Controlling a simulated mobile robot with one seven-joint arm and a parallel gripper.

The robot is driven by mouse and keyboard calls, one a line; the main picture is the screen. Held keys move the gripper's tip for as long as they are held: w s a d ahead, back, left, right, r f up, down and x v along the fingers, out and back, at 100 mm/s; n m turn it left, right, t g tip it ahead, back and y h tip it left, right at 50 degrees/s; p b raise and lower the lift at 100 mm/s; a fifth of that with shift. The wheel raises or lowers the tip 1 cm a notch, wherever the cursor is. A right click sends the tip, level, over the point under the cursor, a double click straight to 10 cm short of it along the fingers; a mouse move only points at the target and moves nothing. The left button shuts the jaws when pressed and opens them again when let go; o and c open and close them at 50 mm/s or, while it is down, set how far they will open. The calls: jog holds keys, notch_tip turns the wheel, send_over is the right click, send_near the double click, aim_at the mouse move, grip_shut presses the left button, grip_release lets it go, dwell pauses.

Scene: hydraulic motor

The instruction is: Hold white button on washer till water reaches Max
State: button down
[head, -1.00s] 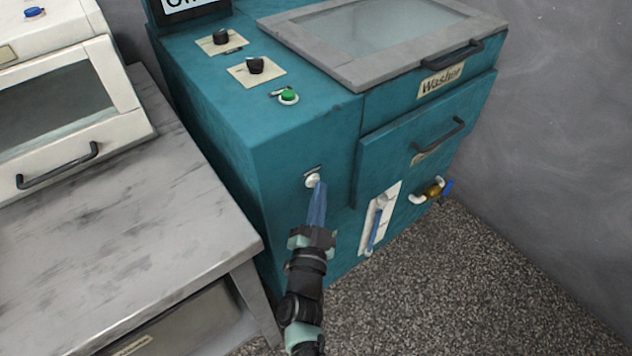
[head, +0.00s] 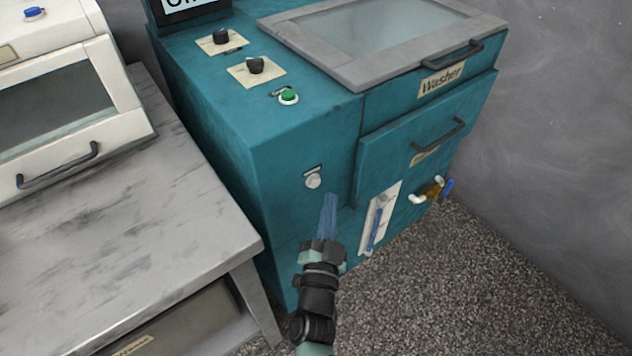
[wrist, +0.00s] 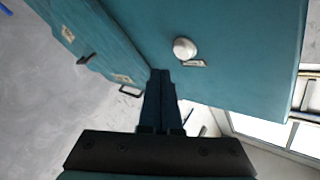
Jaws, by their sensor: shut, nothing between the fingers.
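The teal washer (head: 215,125) stands in the middle of the head view. Its round white button (head: 313,181) is on the left part of the front panel; it also shows in the wrist view (wrist: 184,48). My gripper (head: 330,196) is shut and empty, with its fingertips to the right of and slightly below the button, apart from it. In the wrist view the gripper (wrist: 161,74) points at the washer front, with the button ahead and to the right. A white gauge panel with a blue column (head: 378,222) is low on the front; its Max mark is too small to read.
A grey metal table (head: 110,225) stands at the left with a white machine (head: 60,110) on it. A green button (head: 289,97) and dark knobs are on the washer top. A blue-handled valve (head: 434,190) sticks out at lower right. Speckled floor at the front right is clear.

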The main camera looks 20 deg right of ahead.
jog(key=s, duration=0.1)
jog(key=s+d, duration=0.1)
jog(key=s, duration=0.1)
dwell(0.6)
